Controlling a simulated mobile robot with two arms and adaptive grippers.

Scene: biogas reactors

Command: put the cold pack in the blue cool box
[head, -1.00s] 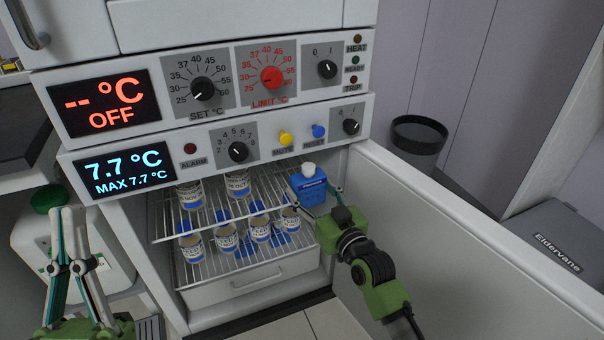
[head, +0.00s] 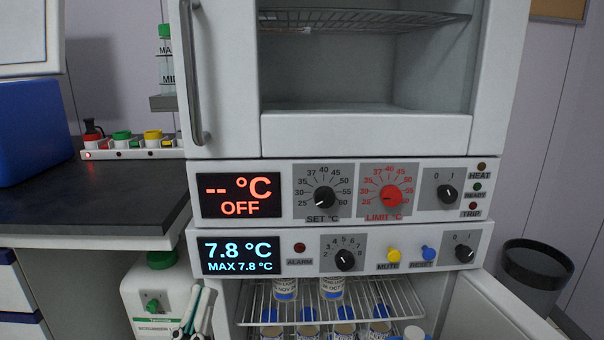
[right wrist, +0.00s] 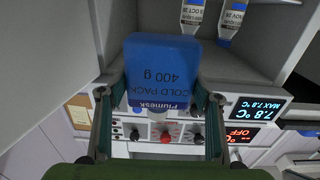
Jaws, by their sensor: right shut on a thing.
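The cold pack (right wrist: 163,72) is a blue block with a white cap, labelled "COLD PACK 400 g". In the right wrist view my right gripper (right wrist: 163,100) is shut on it, one finger on each side. In the head view only its white cap (head: 414,333) shows at the bottom edge, before the lower fridge; my right gripper is out of that view. A blue box (head: 32,130), likely the cool box, stands on the dark bench at the left, cut off by the frame; its inside is hidden. My left gripper (head: 201,294) shows partly at the bottom, open and empty.
Bottles and small jars stand on the fridge's wire shelf (head: 255,318). The fridge door (head: 490,305) is open to the right. The dark bench (head: 90,200) is clear in front; a rack with coloured caps (head: 125,152) stands at its back. A white canister (head: 160,295) stands below.

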